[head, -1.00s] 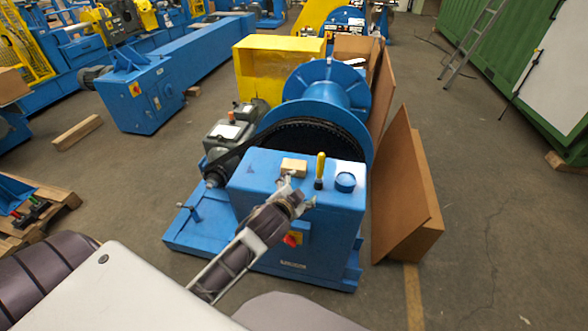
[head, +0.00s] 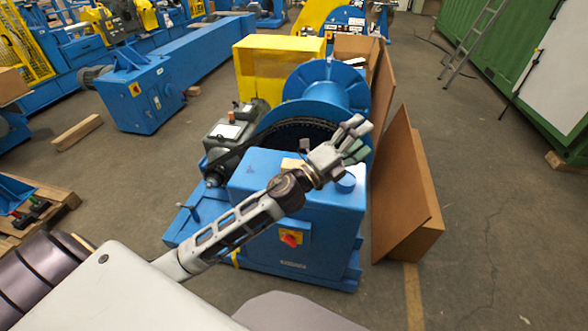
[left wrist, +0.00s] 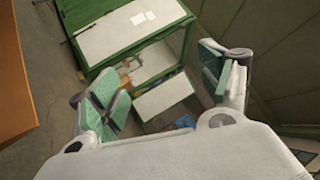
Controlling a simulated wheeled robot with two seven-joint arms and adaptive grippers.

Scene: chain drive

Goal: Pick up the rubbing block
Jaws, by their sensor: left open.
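The rubbing block, a small tan block (head: 290,163), lies on top of the blue machine housing (head: 262,168) in the head view. The block does not show there. My right gripper is out of view.
A blue round cap (head: 346,183) sits on the housing under the gripper. A black chain wheel and blue drum (head: 325,90) stand just behind. Brown boards (head: 400,190) lean at the right. A green container (left wrist: 75,15) fills much of the wrist view.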

